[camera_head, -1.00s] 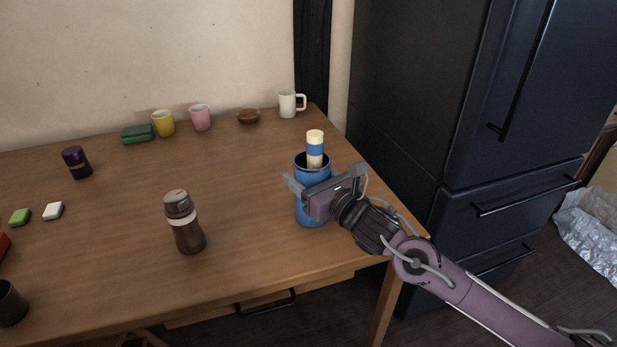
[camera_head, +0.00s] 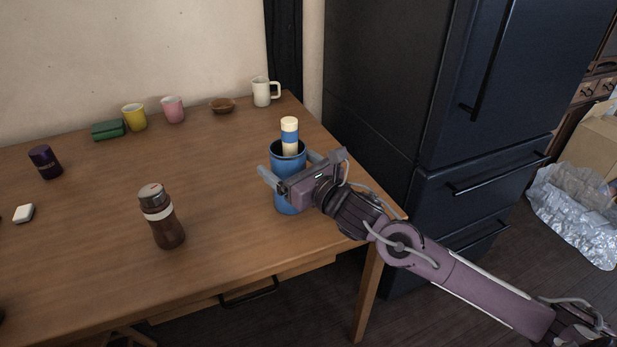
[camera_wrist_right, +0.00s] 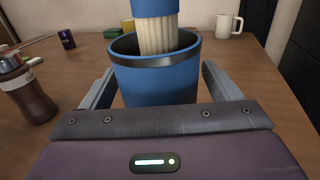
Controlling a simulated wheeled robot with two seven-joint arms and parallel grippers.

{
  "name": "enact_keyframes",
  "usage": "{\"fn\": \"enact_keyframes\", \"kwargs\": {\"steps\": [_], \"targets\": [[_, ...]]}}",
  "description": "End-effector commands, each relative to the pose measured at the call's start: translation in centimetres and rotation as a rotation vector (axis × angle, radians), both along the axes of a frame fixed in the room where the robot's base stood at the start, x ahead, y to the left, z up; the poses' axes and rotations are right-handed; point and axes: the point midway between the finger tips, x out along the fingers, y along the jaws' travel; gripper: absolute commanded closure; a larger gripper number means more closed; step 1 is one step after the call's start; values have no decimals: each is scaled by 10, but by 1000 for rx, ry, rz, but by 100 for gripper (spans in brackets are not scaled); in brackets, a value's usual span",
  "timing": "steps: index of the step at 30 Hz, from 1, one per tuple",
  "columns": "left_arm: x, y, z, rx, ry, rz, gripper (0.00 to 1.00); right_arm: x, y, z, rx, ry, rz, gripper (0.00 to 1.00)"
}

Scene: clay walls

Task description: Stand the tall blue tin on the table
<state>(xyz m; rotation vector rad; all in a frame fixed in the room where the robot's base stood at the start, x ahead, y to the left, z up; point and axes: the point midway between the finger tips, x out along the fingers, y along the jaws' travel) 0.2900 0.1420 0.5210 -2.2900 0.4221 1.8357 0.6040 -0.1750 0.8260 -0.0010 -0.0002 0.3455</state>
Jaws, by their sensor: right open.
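The tall blue tin (camera_head: 287,201) stands upright on the table (camera_head: 215,220) near its right edge. A blue and cream cylinder (camera_head: 289,137) sticks up out of its open top. My right gripper (camera_head: 288,170) is open, with one finger on each side of the tin. In the right wrist view the tin (camera_wrist_right: 155,85) shows between the two spread fingers, apart from them. The gripper body hides part of the tin in the head view. My left gripper is in neither view.
A brown flask (camera_head: 162,219) stands left of the tin. A white mug (camera_head: 262,92), brown bowl (camera_head: 222,105), pink cup (camera_head: 173,110), yellow cup (camera_head: 135,118) and green case (camera_head: 108,130) line the back. A dark fridge (camera_head: 385,90) stands right of the table.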

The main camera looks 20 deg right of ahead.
Motion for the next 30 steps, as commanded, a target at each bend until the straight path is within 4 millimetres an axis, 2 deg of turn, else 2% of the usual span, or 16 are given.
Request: {"fn": "enact_keyframes", "kwargs": {"steps": [8,15,24,30], "targets": [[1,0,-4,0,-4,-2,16,-50,-16,-3,-6,7,6,16],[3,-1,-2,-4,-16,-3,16,-81,-28,-2,-3,6,3,16],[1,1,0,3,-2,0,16,-100,-36,-1,-1,4,1,16],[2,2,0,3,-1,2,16,-104,-36,0,1,1,4,16]]}}
